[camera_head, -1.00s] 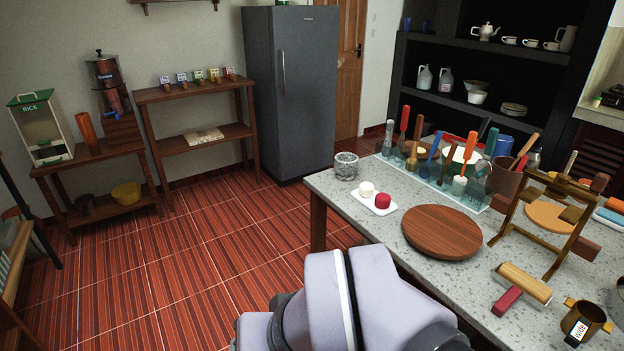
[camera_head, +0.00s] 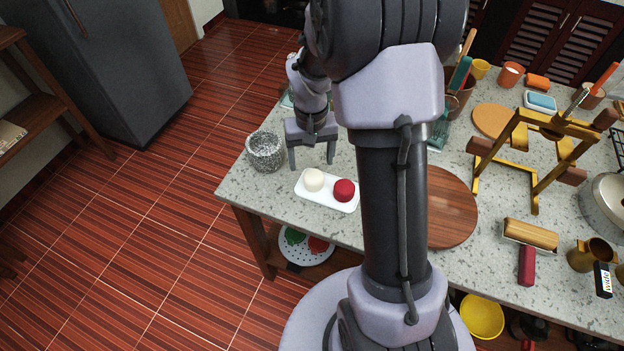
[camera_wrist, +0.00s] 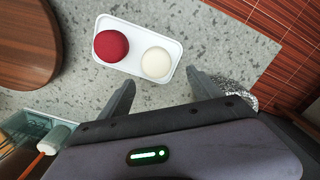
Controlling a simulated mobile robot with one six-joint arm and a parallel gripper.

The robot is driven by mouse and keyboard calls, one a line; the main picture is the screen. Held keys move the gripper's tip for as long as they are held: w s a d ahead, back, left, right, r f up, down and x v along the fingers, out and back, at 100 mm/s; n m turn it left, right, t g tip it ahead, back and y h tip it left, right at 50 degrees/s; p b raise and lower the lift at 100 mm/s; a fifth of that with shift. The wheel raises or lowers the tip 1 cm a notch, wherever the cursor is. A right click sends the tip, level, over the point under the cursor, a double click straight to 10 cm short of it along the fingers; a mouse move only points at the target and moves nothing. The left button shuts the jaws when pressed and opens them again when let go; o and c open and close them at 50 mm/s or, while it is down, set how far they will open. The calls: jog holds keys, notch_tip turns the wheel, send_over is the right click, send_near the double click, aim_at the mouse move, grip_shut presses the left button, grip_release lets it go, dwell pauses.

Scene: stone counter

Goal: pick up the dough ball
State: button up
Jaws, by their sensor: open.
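The dough ball is pale cream and round (camera_head: 313,180). It lies on a white tray (camera_head: 330,203), to the left of a dark red ball (camera_head: 344,190). In the wrist view the pale ball (camera_wrist: 156,62) is at the right of the tray and the red one (camera_wrist: 111,46) at the left. My gripper (camera_head: 312,166) is open and empty, with its fingers pointing down behind the tray. In the wrist view its fingertips (camera_wrist: 160,78) are apart, just below the pale ball in the picture and not around it.
A speckled stone mortar (camera_head: 266,151) stands close to my gripper's left. A round wooden board (camera_head: 452,207) lies right of the tray, partly behind my arm. A wooden frame (camera_head: 540,150) and a roller (camera_head: 530,236) are further right. The counter's front edge is near the tray.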

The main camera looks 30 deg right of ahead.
aim_at(314, 183)
jog(key=shift+s+f, duration=0.1)
jog(key=shift+f, duration=0.35)
jog(key=f+b, duration=0.1)
jog(key=f, duration=0.1)
jog(key=s+f+b, duration=0.1)
jog(key=f+b, duration=0.1)
jog(key=f, duration=0.1)
jog(key=shift+s, duration=0.1)
jog(key=shift+r, duration=0.15)
jog(key=c, duration=1.5)
